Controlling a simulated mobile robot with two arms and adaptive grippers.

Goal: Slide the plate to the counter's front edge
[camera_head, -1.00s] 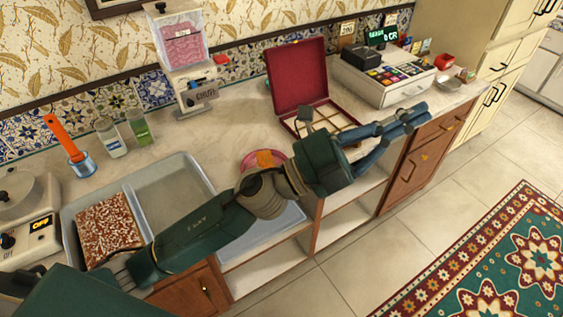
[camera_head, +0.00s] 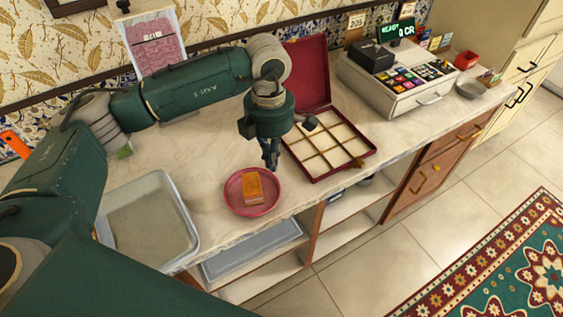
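A round red plate (camera_head: 237,202) lies on the counter near its front edge, with a strip of bare counter between its rim and that edge. An orange block (camera_head: 253,186) sits on the plate. My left gripper (camera_head: 271,162) points down at the plate's back right rim. Its fingers show as one narrow dark shape, so I cannot tell whether they are open or shut, or whether they touch the rim. My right gripper is out of view.
An open red case (camera_head: 370,150) with empty compartments stands right of the plate. A grey tray (camera_head: 185,235) lies to the left. A cash register (camera_head: 395,95) stands farther right. Open shelves (camera_head: 345,225) lie below the front edge.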

